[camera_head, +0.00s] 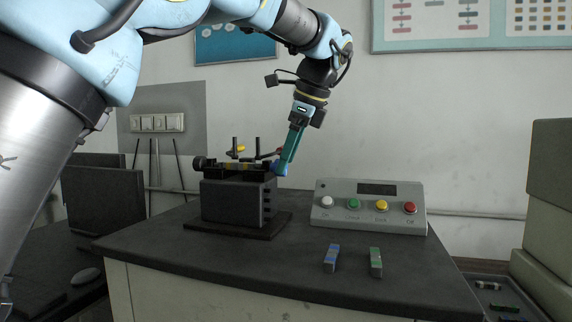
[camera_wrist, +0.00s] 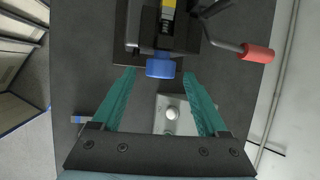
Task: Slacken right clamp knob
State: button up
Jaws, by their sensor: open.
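The tensile frame (camera_head: 236,200) is a dark block-like machine on a black base on the bench. Its right clamp knob (camera_wrist: 160,68) is blue and sits at the near end of the frame in the wrist view; it also shows at the frame's right end in the head view (camera_head: 281,169). My gripper (camera_wrist: 159,74) is open, its two green fingers pointing at the knob, one tip on each side, with visible gaps. In the head view my gripper (camera_head: 283,166) reaches down to the knob from above. A yellow-marked strip (camera_wrist: 168,6) lies in the frame behind the knob.
A lever with a red handle (camera_wrist: 257,53) sticks out right of the knob in the wrist view. A grey control box (camera_head: 369,207) with coloured buttons stands right of the frame. A blue block (camera_head: 331,258) and a green block (camera_head: 376,262) lie at the bench front.

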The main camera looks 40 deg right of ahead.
jog(key=shift+w+f, duration=0.35)
jog(key=shift+f, duration=0.3)
jog(key=shift+c, duration=0.3)
grip_shut()
